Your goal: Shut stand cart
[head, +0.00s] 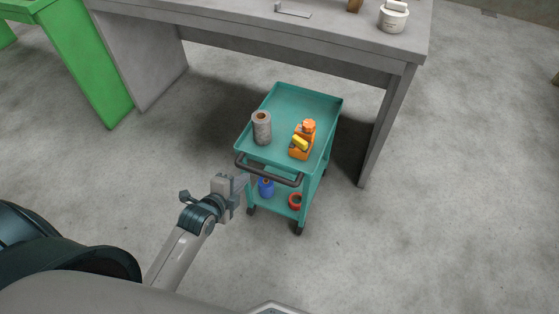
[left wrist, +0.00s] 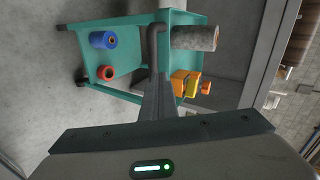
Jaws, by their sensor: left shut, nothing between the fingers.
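The teal cart (head: 308,104) stands partly under the grey desk, with its dark handle (head: 268,173) facing me. A grey roll (head: 262,128) and an orange tool with a yellow part (head: 302,140) sit on its top tray. A blue spool (head: 266,188) and a red ring (head: 295,201) are on the lower shelf. My left gripper (head: 244,184) is shut and empty, close to the left end of the handle. The left wrist view shows the gripper fingers (left wrist: 158,100) by the handle (left wrist: 154,45); I cannot tell whether they touch it. My right gripper is not in view.
The grey desk (head: 240,28) stands over the far part of the cart, with its right leg (head: 385,125) to the cart's right. A green table (head: 90,60) is at the far left. The floor (head: 430,220) on the right is clear.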

